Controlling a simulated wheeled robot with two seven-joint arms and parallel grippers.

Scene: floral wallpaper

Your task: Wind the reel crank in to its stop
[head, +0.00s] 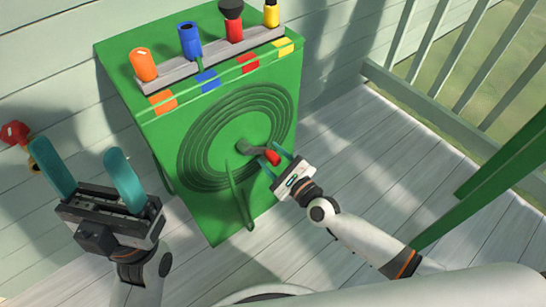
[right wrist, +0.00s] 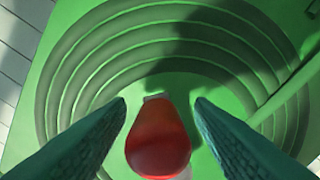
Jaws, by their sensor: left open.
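The green hose reel cabinet (head: 185,205) stands on the deck, with a round ribbed reel face (head: 200,150) on its front. The grey crank arm (head: 258,149) reaches from the hub to the right and ends in a red knob (head: 272,157). My right gripper (head: 279,155) is at the knob. In the right wrist view the red knob (right wrist: 158,140) lies between its two fingers (right wrist: 160,102), with a narrow gap showing on each side. My left gripper (head: 80,172) is open and empty, left of the cabinet.
A grey rack (head: 210,62) on top of the cabinet holds orange, blue, red and yellow nozzles. A red tap handle (head: 15,133) is on the wall at the left. A green post (head: 490,185) and railing (head: 440,110) stand at the right. The deck between is clear.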

